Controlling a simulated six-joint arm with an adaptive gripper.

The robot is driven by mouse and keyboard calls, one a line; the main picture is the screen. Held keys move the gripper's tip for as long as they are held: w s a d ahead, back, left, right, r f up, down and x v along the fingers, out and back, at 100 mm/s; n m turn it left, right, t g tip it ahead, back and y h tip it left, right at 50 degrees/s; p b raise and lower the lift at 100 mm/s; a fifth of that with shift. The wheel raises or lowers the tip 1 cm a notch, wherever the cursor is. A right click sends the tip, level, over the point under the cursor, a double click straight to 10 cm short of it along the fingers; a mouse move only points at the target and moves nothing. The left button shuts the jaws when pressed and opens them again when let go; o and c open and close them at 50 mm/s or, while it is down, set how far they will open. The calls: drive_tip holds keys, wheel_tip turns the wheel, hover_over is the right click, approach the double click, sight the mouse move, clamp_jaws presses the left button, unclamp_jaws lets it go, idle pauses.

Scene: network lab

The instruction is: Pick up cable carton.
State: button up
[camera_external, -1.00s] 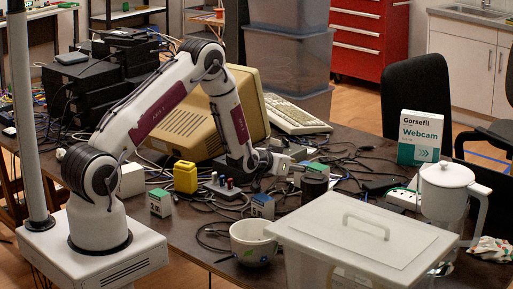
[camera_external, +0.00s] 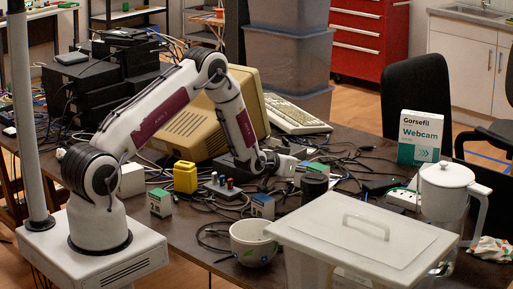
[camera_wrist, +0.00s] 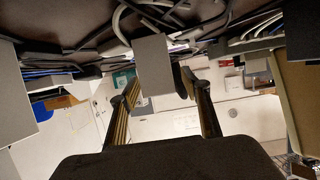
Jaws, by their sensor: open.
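My gripper (camera_external: 302,171) is low over the cluttered table, right of the old monitor. In the wrist view its two fingers are apart, with the gripper (camera_wrist: 158,80) open. A small plain pale-grey box (camera_wrist: 153,62) shows between and beyond the fingertips; I cannot tell whether they touch it. A small green-and-white box (camera_external: 317,169) stands by the fingertips in the external view, partly hidden. No readable label shows which is the cable carton.
Loose black cables surround the gripper. A dark cylinder (camera_external: 315,185), a yellow container (camera_external: 186,177), a white bowl (camera_external: 253,243), a large lidded bin (camera_external: 345,235) and a webcam box (camera_external: 420,138) stand around. A keyboard (camera_external: 295,115) lies behind.

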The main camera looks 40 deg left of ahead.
clamp_jaws()
drive_tip(key=shift+r, duration=0.2)
drive_tip(key=shift+r, duration=4.85)
